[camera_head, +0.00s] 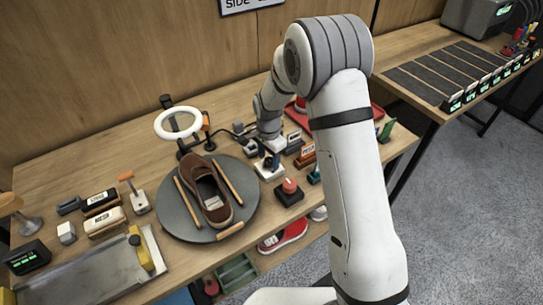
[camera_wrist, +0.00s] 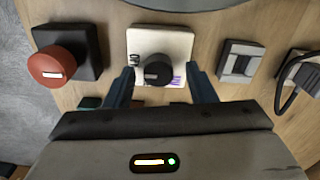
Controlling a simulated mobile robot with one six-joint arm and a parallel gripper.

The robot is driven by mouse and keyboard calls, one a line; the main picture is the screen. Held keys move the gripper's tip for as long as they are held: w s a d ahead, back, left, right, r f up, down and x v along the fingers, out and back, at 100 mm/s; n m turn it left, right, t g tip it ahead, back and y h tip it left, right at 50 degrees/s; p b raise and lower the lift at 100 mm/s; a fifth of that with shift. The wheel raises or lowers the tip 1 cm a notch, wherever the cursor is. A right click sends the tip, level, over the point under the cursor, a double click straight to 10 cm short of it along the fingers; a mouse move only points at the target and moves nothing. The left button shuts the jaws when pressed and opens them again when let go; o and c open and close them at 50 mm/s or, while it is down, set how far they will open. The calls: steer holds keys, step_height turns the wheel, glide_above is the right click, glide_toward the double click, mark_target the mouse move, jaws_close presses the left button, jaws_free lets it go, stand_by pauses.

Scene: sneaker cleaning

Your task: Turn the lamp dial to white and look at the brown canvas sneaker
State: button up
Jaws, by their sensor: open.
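The lamp dial is a black round knob (camera_wrist: 157,70) on a white plate (camera_wrist: 174,42) in the wrist view. The plate has dark lettering at left and purple lettering at right, too small to read. A pale mark shows on the knob's face. My gripper (camera_wrist: 160,78) is open, with one finger on each side of the knob; I cannot tell whether they touch it. In the head view my gripper (camera_head: 270,148) is over the plate. The brown canvas sneaker (camera_head: 215,207) lies on a round grey turntable (camera_head: 175,218), left of my gripper. The ring lamp (camera_head: 160,124) stands behind it, glowing whitish.
A red push button (camera_wrist: 47,65) on a black base is left of the dial in the wrist view. A grey switch (camera_wrist: 238,62) and a cabled black part (camera_wrist: 301,70) are to the right. Blocks, a brush and a metal tray (camera_head: 95,280) fill the bench's left side.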

steer(key=c, duration=0.9)
steer(key=shift+d, duration=0.35)
steer(key=shift+c, duration=0.4)
steer(key=shift+a, duration=0.25)
steer(key=shift+a+f+n+b, duration=0.1)
steer(key=shift+f+n+b, duration=0.05)
steer(key=shift+n+b, duration=1.85)
steer(key=n+b, duration=0.1)
steer(key=n, duration=0.3)
steer(key=shift+n+b, duration=0.6)
steer(key=shift+n, duration=1.2)
